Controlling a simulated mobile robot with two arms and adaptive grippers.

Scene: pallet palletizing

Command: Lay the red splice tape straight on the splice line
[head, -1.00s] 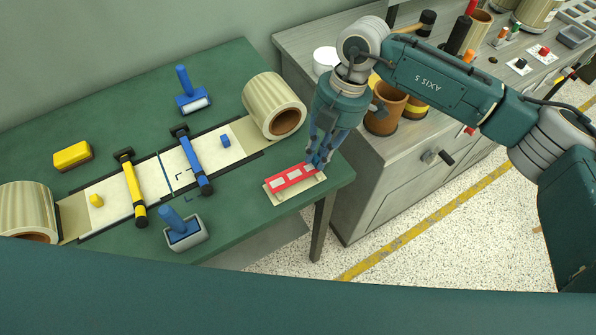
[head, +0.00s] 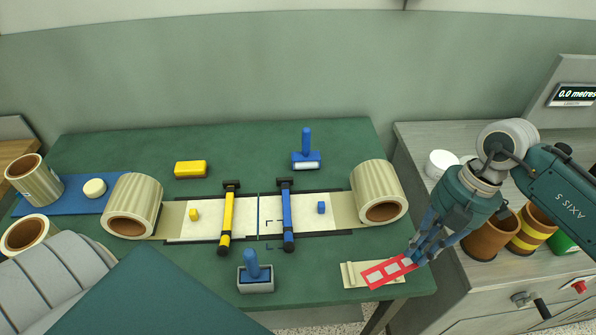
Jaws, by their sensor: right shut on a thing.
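My right gripper (head: 413,257) is shut on the right end of the red splice tape (head: 384,272). The tape is a flat red strip with pale windows. It slants over its cream holder (head: 357,281) and looks raised a little above it. The splice line (head: 259,222) is a dark seam between two pale web ends, with corner marks beside it. A yellow clamp bar (head: 227,219) lies left of the seam and a blue clamp bar (head: 287,216) lies right of it. My left gripper is not in view.
A blue-handled roller (head: 256,274), another blue-handled tool (head: 306,150) and a yellow block (head: 190,168) are on the green table (head: 330,272). A grey cabinet with pots stands at right.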

